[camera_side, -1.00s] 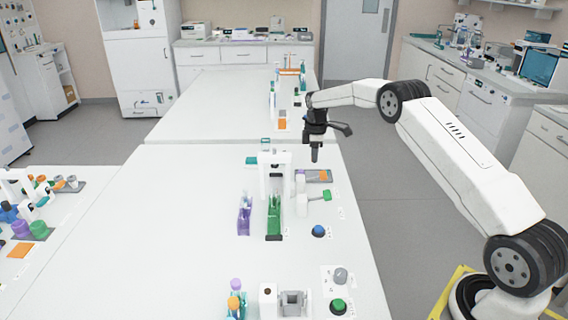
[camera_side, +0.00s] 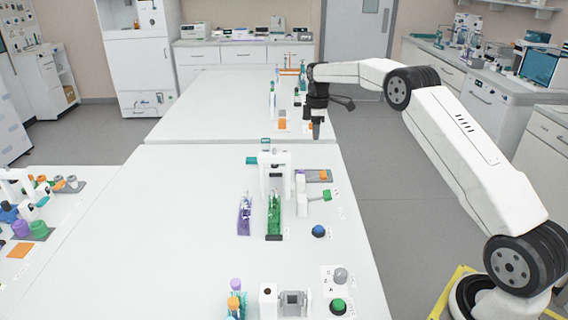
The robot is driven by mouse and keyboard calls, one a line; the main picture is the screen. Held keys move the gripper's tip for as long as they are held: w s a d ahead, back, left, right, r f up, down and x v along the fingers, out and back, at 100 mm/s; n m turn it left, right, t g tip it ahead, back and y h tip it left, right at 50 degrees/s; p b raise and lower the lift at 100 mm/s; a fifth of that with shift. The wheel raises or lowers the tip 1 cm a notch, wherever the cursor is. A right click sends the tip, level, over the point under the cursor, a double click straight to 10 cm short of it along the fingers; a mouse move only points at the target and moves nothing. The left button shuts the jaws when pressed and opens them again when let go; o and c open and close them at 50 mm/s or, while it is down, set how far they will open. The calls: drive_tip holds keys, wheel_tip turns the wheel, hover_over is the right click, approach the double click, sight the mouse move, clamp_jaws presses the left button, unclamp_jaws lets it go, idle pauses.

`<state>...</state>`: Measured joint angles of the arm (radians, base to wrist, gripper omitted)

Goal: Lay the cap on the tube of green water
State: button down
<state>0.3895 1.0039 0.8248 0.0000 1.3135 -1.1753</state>
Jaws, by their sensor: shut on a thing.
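The tube of green water (camera_side: 274,214) stands upright in the middle of the near table, at the front of a white frame (camera_side: 275,158). My gripper (camera_side: 316,134) is up and to the right of the tube, clear of it, above the far part of the near table. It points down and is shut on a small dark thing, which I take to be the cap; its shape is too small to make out. The tube's top is too small to see clearly.
A purple tube (camera_side: 244,215) stands left of the green one. Capped tubes (camera_side: 235,300) stand in front.

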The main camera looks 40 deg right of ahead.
wheel_tip(320, 180, up, 5)
drive_tip(key=shift+f, duration=0.1)
drive_tip(key=shift+a, duration=0.35)
drive_tip(key=a+n, duration=0.3)
drive_tip(key=a, duration=0.8)
drive_tip(key=n, duration=0.3)
hover_over(274, 187)
wheel_tip(274, 187, down, 4)
drive_tip(key=shift+f, duration=0.45)
drive_tip(key=shift+f, duration=0.2)
drive_tip(key=shift+f, duration=2.15)
drive_tip(key=shift+f, duration=0.15)
